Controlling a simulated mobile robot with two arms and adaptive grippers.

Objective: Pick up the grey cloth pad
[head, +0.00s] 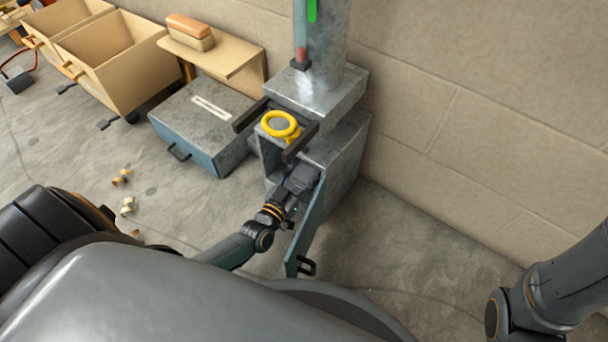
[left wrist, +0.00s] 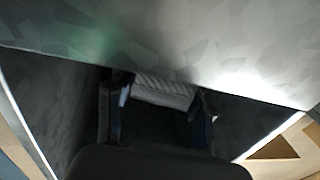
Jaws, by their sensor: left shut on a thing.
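The grey cloth pad (left wrist: 163,92) shows in the left wrist view as a pale, striped piece inside a dark metal compartment. My left gripper (left wrist: 160,105) is shut on it, with one dark finger at each side. In the head view my left arm reaches into the open front of a grey metal cabinet (head: 347,143), so the fingertips and the pad are hidden there. Whether the pad touches the compartment floor I cannot tell. My right gripper is out of view; only part of my right arm shows at the lower right.
The cabinet's blue-grey door (head: 306,229) hangs open beside my left wrist. A yellow ring (head: 280,125) sits on the cabinet ledge between dark bars. A low metal box (head: 203,122), tan bins (head: 118,55) and a brush (head: 190,32) on a shelf stand left. Scraps (head: 127,207) lie on the floor.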

